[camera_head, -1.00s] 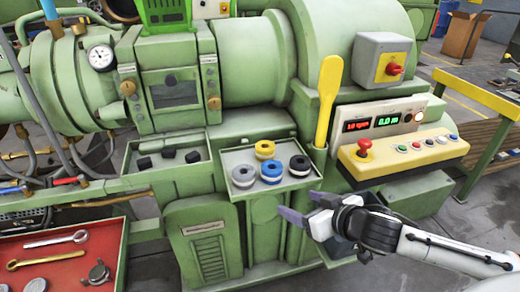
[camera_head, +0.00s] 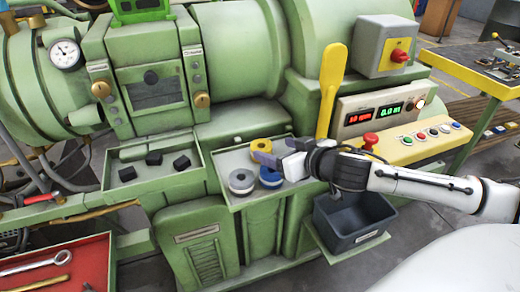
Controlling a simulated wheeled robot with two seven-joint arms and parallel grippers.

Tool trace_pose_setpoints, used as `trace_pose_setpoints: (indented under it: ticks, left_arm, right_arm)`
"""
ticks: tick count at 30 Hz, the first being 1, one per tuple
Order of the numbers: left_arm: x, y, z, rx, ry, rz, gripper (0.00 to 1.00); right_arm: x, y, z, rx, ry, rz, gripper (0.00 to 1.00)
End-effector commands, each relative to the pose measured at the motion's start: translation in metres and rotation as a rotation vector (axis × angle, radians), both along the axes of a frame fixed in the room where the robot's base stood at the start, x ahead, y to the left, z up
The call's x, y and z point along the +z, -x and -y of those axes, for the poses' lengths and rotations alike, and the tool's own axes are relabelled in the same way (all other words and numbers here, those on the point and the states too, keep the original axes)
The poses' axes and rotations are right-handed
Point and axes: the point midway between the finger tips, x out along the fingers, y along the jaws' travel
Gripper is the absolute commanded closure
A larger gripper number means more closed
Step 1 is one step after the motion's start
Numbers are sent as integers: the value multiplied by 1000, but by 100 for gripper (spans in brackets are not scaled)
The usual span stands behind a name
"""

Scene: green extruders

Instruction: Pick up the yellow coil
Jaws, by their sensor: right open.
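The yellow coil (camera_head: 260,146) lies at the back of the green tray (camera_head: 225,160) on the machine. The blue coil (camera_head: 270,179) and the grey-white coil (camera_head: 241,181) lie in front of it. My right gripper (camera_head: 274,152) comes in from the right, open, over the tray. Its purple-grey fingers are just right of the yellow coil and partly overlap it in the picture; I cannot tell whether they touch it. The gripper hides the spot at the tray's right where the black coil was. My left gripper is not in view.
A yellow paddle (camera_head: 331,80) stands upright behind my right gripper. The control panel (camera_head: 405,145) with a red knob is at the right. A dark bin (camera_head: 352,222) sits below my right arm. A second tray (camera_head: 130,168) with black blocks is at the left.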

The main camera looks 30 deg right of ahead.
Motion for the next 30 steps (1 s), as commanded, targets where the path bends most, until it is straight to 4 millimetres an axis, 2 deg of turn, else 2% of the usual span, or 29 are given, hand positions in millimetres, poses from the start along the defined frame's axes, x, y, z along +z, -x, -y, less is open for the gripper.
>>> trace_pose_setpoints:
  ticks: [4, 11, 21, 30]
  left_arm:
    - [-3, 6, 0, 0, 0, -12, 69]
    - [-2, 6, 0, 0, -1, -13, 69]
    - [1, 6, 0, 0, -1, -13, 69]
    - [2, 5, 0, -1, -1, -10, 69]
  right_arm:
    - [-7, -16, 1, -4, -3, 1, 31]
    - [-12, -25, 0, -1, -2, 0, 31]
    - [-34, -62, -4, -3, -1, 0, 31]
    - [-37, -66, -5, 0, 0, -1, 31]
